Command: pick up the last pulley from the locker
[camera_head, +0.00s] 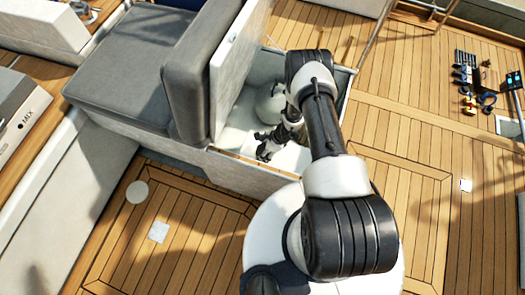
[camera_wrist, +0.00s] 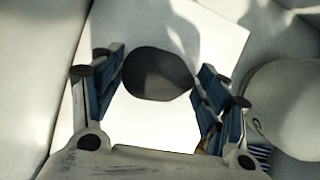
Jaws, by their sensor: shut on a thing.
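The locker (camera_head: 228,160) is open, with its lid (camera_head: 235,62) raised on the left side. My gripper (camera_head: 266,146) reaches down inside it. In the wrist view, my gripper (camera_wrist: 158,82) has its blue-padded fingers on both sides of a dark rounded thing, which I take for the pulley (camera_wrist: 157,74). The fingers are shut on it. Its underside and detail are in shadow, and I cannot make it out apart from the gripper in the head view. Behind it in the wrist view is a bright white surface.
A white rounded object (camera_head: 271,103) lies in the locker close by my gripper; it also shows in the wrist view (camera_wrist: 290,108). A grey seat (camera_head: 130,75) adjoins the lid. Several tools (camera_head: 467,80) lie on the right deck. The deck in front is mostly clear.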

